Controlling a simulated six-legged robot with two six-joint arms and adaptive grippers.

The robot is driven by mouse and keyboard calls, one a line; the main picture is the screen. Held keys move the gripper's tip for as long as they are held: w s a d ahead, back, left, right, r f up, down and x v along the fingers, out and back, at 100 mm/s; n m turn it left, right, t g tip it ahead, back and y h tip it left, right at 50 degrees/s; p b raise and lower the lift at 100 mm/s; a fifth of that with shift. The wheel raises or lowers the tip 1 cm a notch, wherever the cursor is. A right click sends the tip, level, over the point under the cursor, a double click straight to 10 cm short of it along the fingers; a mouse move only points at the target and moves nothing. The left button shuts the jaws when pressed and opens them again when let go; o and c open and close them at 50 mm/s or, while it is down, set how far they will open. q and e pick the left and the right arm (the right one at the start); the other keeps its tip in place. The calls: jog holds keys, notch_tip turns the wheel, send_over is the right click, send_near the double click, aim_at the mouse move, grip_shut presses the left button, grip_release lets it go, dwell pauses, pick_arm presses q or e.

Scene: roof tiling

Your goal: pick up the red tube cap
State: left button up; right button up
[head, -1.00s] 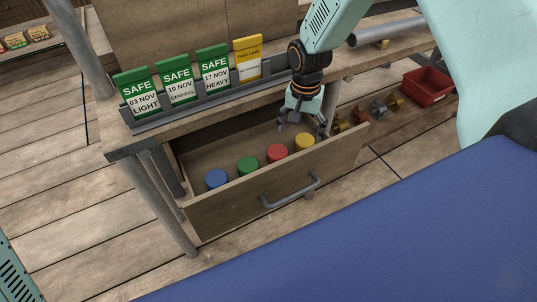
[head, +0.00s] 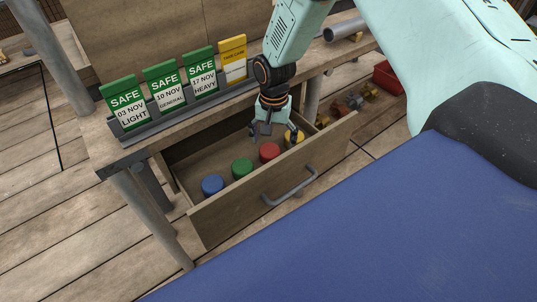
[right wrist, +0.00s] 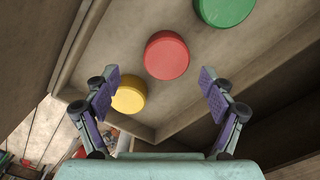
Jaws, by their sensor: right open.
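The red tube cap (head: 269,152) lies in the open drawer (head: 250,195), between a green cap (head: 242,168) and a yellow cap (head: 292,138). In the right wrist view the red cap (right wrist: 167,55) shows whole, a little beyond the fingertips and between their lines. My right gripper (head: 272,136) is open and empty above the drawer, over the red and yellow caps. In the right wrist view its fingers (right wrist: 160,80) stand wide apart, with the yellow cap (right wrist: 129,95) beside the left finger. My left gripper is not in view.
A blue cap (head: 212,185) lies at the drawer's left end. The drawer front with its grey handle (head: 291,187) stands up before the caps. Above is a bench with a rack of green tags (head: 164,87) and a yellow tag (head: 232,58). A red bin (head: 388,76) stands behind at right.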

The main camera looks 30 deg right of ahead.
aim_at(270, 150)
jog(key=shift+a+f, duration=0.15)
jog(key=shift+f, duration=0.25)
jog(key=f+b, duration=0.2)
jog(key=f, duration=0.1)
jog(key=shift+w+a+f, duration=0.15)
jog(key=shift+a+f, duration=0.05)
jog(key=shift+w+d+f, duration=0.1)
jog(key=shift+f, duration=0.2)
jog(key=shift+r, duration=0.2)
jog(key=shift+c, duration=0.4)
jog(key=shift+f, duration=0.1)
jog(key=c, duration=0.6)
jog(key=shift+c, duration=1.3)
jog(key=shift+r+p, duration=1.8)
jog(key=shift+r, duration=3.25)
